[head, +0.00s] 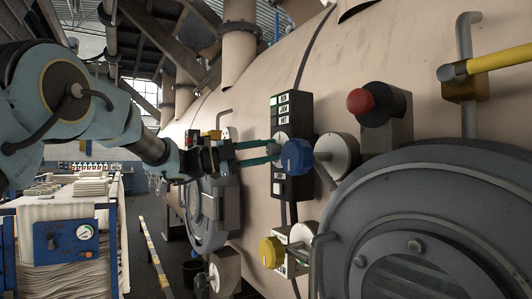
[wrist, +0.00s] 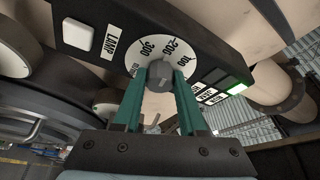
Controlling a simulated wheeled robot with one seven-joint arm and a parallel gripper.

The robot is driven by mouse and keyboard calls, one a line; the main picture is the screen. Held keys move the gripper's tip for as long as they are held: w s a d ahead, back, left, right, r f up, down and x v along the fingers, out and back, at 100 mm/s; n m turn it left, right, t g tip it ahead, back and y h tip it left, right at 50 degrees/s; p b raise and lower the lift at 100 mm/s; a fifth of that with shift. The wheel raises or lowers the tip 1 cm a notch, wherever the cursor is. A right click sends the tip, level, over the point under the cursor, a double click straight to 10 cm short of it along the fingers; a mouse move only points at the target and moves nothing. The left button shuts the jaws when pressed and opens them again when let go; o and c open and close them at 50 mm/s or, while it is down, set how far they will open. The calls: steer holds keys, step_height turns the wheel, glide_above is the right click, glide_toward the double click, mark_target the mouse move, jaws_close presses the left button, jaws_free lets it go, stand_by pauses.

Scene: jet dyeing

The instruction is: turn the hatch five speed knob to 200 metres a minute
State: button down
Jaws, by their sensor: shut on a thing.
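My gripper (wrist: 158,82) is shut on a grey knob (wrist: 160,72) in the wrist view, one green finger on each side of it. The knob stands at the middle of a white dial (wrist: 148,54) marked 300, 200, 100 and m/min. The 200 and 300 marks lie beyond the knob, and 100 lies to its right. I cannot make out a pointer on the knob. In the head view my gripper (head: 270,152) reaches from the left to the black control box (head: 276,187) on the vessel, where a blue knob (head: 296,156) partly hides the fingertips.
The black box carries a white button (wrist: 77,34) by a LAMP label and a lit green window (wrist: 237,88). Near the blue knob are a red button (head: 360,101), a yellow knob (head: 271,252) and a big round hatch (head: 440,210). A loaded trolley (head: 70,235) stands at left.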

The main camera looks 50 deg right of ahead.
steer(key=shift+c, duration=2.3)
jaws_free()
steer(key=b+v, duration=0.4)
steer(key=v, duration=0.7)
